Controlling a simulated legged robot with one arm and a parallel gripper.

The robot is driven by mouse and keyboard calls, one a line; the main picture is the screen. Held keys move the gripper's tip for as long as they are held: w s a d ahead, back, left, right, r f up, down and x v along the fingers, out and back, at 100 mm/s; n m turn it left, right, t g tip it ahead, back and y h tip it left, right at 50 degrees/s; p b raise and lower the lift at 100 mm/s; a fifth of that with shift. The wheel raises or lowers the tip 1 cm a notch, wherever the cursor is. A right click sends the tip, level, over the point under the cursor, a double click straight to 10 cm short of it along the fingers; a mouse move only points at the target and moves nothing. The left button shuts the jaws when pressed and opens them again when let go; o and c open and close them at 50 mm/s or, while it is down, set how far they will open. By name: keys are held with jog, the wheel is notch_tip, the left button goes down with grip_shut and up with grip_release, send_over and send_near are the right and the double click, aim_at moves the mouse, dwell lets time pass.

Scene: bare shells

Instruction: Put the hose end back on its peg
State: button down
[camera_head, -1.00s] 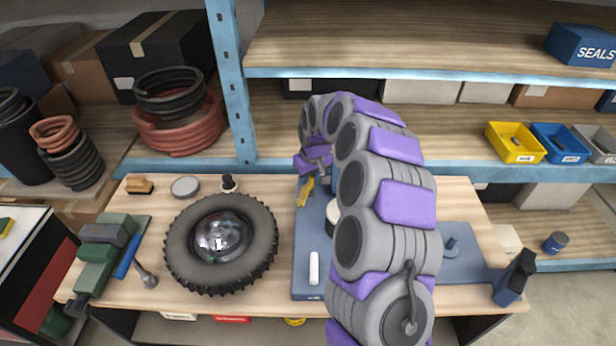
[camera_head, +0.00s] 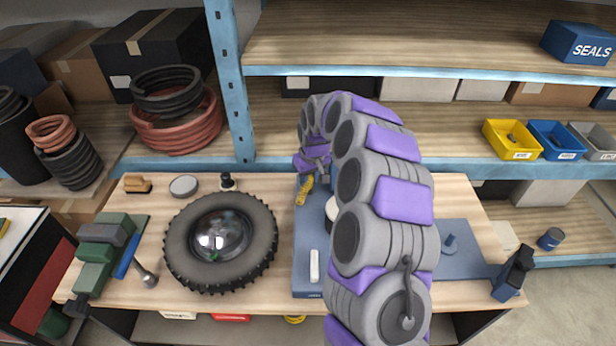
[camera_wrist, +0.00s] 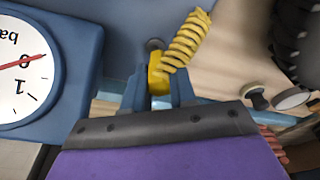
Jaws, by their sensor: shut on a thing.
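My gripper (camera_wrist: 160,90) is shut on the yellow hose end (camera_wrist: 158,76), which sits between its blue fingers in the wrist view. The yellow coiled hose (camera_wrist: 188,38) runs up and right from it. In the head view the hose (camera_head: 304,190) shows as a short yellow coil by the left edge of the blue panel (camera_head: 308,270). A short blue peg (camera_head: 450,243) stands on the panel's right part. A grey round piece (camera_wrist: 155,44) shows just beyond the hose end; I cannot tell what it is. My arm hides the panel's middle.
A pressure gauge (camera_wrist: 22,70) on a blue body is close left of my gripper in the wrist view.

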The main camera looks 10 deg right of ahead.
jog(key=shift+s+f, duration=0.1)
jog(key=shift+f, duration=0.05)
jog(key=shift+d, duration=0.15)
jog(key=shift+d+f, duration=0.2)
jog(key=shift+d, duration=0.1)
dwell(0.5)
jog(key=shift+f, duration=0.2)
jog(key=shift+f, duration=0.2)
